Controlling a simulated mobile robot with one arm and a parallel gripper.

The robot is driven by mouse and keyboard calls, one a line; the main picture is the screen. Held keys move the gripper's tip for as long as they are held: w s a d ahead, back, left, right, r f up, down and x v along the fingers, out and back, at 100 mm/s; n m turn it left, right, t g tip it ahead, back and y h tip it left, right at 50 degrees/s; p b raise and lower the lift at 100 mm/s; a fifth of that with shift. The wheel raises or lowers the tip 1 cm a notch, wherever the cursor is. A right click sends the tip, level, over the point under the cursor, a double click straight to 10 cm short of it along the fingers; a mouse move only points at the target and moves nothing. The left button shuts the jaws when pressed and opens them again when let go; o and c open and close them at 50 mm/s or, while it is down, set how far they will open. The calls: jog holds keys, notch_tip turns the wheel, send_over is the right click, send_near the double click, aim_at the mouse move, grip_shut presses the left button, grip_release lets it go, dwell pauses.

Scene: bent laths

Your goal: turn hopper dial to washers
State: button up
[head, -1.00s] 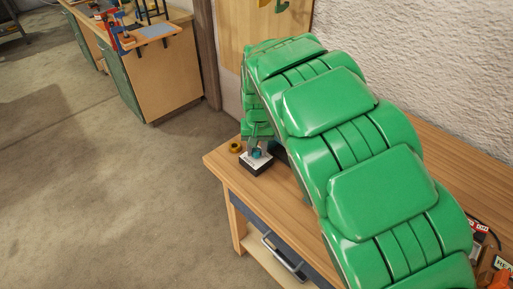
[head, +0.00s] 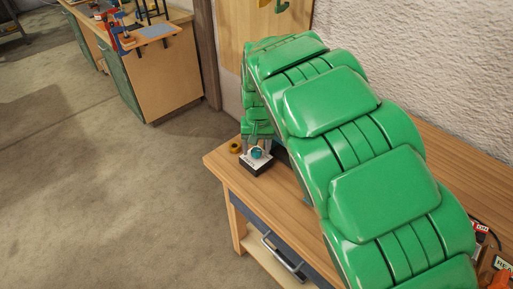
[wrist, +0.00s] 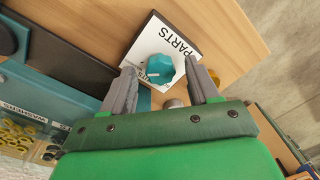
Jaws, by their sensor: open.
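The hopper dial is a teal, many-sided knob (wrist: 160,69) with a small pale mark on its left side, on a white-topped block (wrist: 148,35). The knob also shows in the head view (head: 256,153), near the bench's far left corner. My gripper (wrist: 160,72) is open, with one finger on each side of the knob. A gap shows beside the knob at each finger. In the head view my gripper (head: 257,146) is partly hidden by my arm.
In the wrist view, a teal bin (wrist: 60,87) labelled WASHERS stands left of the block, with yellow washers (wrist: 22,138) below it. A brass-coloured ring (head: 235,147) lies left of the block on the wooden bench (head: 225,167). The bench edge is close by.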

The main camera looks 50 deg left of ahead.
aim_at(257, 150)
notch_tip(257, 150, up, 6)
jog(key=shift+w+f, duration=0.1)
jog(key=shift+d+r, duration=0.1)
jog(key=shift+r, duration=0.55)
jog(key=w+d+r+m, duration=0.15)
jog(key=d+r, duration=0.25)
jog(key=d, duration=0.7)
jog(key=w+d+r+m+h, duration=0.1)
jog(key=w+d+r, duration=0.2)
jog(key=d, duration=0.8)
jog(key=w+d+r+m, duration=0.1)
jog(key=w+d+r, duration=0.25)
jog(key=d, duration=0.65)
jog(key=s+d+r+m, duration=0.1)
jog(key=s+d, duration=0.4)
jog(key=d, duration=0.4)
jog(key=s+d+m, duration=0.1)
jog(key=s+d, duration=0.3)
jog(key=d, duration=0.4)
jog(key=s+d+f+m, duration=0.1)
jog(key=s+d+m, duration=0.1)
jog(key=s+d, duration=0.3)
jog(key=s+d+f+m+g, duration=0.1)
jog(key=s+d+f+m, duration=0.1)
jog(key=s+d, duration=0.3)
jog(key=s, duration=0.4)
jog(key=shift+s+d+f+y, duration=0.25)
jog(key=shift+s+d+y, duration=0.05)
jog(key=shift+s+y, duration=0.1)
